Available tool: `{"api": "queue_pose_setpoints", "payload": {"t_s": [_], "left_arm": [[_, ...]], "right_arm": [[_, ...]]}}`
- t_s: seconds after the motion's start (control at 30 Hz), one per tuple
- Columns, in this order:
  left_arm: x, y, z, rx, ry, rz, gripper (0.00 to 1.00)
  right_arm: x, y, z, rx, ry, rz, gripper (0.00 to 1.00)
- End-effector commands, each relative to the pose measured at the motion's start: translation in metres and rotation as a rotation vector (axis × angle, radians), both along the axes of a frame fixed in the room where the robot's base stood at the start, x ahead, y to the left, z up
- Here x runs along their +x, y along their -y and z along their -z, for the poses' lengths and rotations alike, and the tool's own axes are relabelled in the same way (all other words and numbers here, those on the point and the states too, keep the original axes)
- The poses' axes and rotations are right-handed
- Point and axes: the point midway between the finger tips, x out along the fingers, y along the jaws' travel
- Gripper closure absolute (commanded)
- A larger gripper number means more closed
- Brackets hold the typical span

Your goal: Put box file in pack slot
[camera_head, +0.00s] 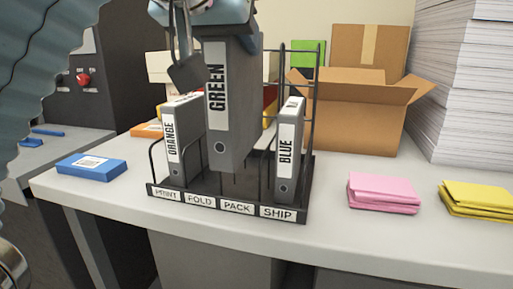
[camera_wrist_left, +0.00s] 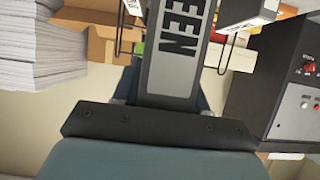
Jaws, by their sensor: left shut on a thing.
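My left gripper (camera_head: 212,12) is shut on the top of a grey box file labelled GREEN (camera_head: 238,110), which also shows close up in the left wrist view (camera_wrist_left: 177,75). The file is upright in the black rack (camera_head: 203,187), or just above it; its lower end is over the FOLD and PACK part, and I cannot tell if it touches the base. The PACK label (camera_head: 237,207) is on the rack's front edge. An ORANGE file (camera_head: 181,150) stands at the PRINT end and a BLUE file (camera_head: 287,155) at the SHIP end.
An open cardboard box (camera_head: 345,118) and a tall paper stack (camera_head: 474,90) stand behind on the right. Pink (camera_head: 383,193) and yellow (camera_head: 478,199) packs lie on the table (camera_head: 330,237). A blue pack (camera_head: 90,167) lies at left, by a dark machine (camera_head: 85,85).

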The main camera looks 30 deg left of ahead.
Motion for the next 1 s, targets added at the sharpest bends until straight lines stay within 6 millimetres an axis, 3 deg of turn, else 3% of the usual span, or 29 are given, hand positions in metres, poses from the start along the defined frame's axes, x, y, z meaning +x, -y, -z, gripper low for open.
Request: {"api": "queue_pose_setpoints", "payload": {"t_s": [0.3, 0.43, 0.77, 0.9, 1.0], "left_arm": [[0.079, -0.028, 0.041, 0.000, -0.003, -0.002, 1.00], [0.099, -0.035, 0.070, 0.002, -0.003, -0.003, 1.00], [0.125, -0.044, 0.100, 0.001, -0.001, -0.002, 1.00], [0.124, -0.044, 0.122, 0.001, 0.000, -0.002, 1.00], [0.124, -0.043, 0.127, 0.000, 0.001, 0.000, 1.00]], "right_arm": [[0.000, 0.001, 0.016, -0.001, 0.000, 0.002, 1.00], [0.000, 0.001, 0.029, -0.003, 0.000, 0.004, 1.00], [0.000, 0.002, 0.039, -0.004, 0.001, 0.006, 1.00], [0.000, 0.002, 0.048, -0.005, 0.001, 0.008, 1.00], [0.000, 0.003, 0.048, -0.006, 0.002, 0.010, 1.00]]}}
